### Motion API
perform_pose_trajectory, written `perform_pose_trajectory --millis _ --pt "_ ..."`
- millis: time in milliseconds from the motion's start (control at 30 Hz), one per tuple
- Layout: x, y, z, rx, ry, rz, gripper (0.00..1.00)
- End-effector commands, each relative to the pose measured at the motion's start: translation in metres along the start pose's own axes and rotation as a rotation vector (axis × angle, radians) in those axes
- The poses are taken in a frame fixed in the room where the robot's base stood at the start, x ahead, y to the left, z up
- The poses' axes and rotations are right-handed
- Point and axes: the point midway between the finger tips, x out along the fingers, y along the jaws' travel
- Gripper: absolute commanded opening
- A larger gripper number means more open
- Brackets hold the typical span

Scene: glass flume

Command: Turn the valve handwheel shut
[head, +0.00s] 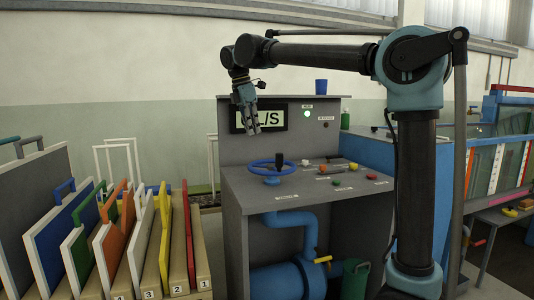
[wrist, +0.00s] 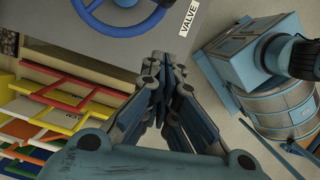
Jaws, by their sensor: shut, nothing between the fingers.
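The valve handwheel (head: 270,173) is a blue ring with an upright black knob, on the left part of the grey console top. A blue pipe runs below it. In the wrist view part of its blue rim (wrist: 118,33) shows at the top edge, beside a white label reading VALVE (wrist: 189,17). The rest of the wheel is cut off. My gripper (head: 251,129) hangs above the wheel, in front of the console's display, apart from the wheel. In the wrist view my gripper (wrist: 168,58) has its fingers together, with nothing between them.
A rack of coloured framed panels (head: 85,245) stands at left. A blue tank (head: 370,155) stands at right.

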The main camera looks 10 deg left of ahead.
Motion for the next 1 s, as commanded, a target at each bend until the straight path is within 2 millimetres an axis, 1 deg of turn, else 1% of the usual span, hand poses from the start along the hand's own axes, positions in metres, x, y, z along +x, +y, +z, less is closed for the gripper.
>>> perform_pose_trajectory --millis 133,267,700,733,800,1000 --pt "0.005 0.002 -0.004 -0.014 -0.002 0.000 0.00" --pt "0.021 0.002 -0.003 -0.013 -0.002 0.000 0.00" --pt "0.098 0.002 -0.003 -0.011 -0.002 0.000 0.00" --pt "0.102 0.002 -0.001 -0.010 -0.002 0.000 0.00" --pt "0.102 0.002 0.012 -0.008 -0.002 -0.001 0.00" --pt "0.107 0.002 0.031 -0.009 -0.002 -0.001 0.00"
